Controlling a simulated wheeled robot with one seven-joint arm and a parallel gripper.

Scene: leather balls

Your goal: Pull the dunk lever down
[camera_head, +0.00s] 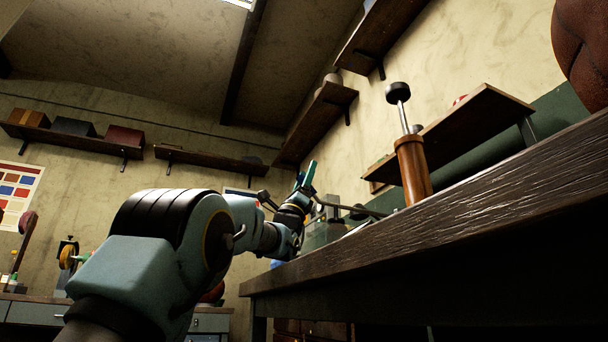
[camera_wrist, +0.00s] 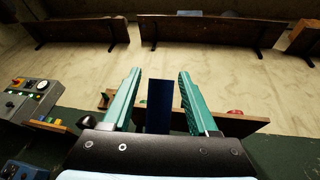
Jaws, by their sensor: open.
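My gripper (camera_head: 306,169) is at the far end of my arm, raised near the far left end of the workbench, with its fingers pointing up. In the wrist view its two green fingers (camera_wrist: 160,74) stand apart, with nothing gripped. A dark blue upright piece (camera_wrist: 158,108) shows between them, and I cannot tell what it is. A thin bent metal rod (camera_head: 350,208) runs by the gripper above the bench edge; I cannot tell whether it is the dunk lever. A black knob (camera_wrist: 87,122) shows left of the fingers in the wrist view; its link to the rod is unclear.
The dark wooden workbench (camera_head: 440,205) fills the right side. An orange-brown pump-like cylinder (camera_head: 411,168) with a black-knobbed rod stands on it. A brown leather ball (camera_head: 583,50) is at the right edge. A control box (camera_wrist: 30,98) with buttons lies left. Wall shelves (camera_wrist: 210,30) are beyond.

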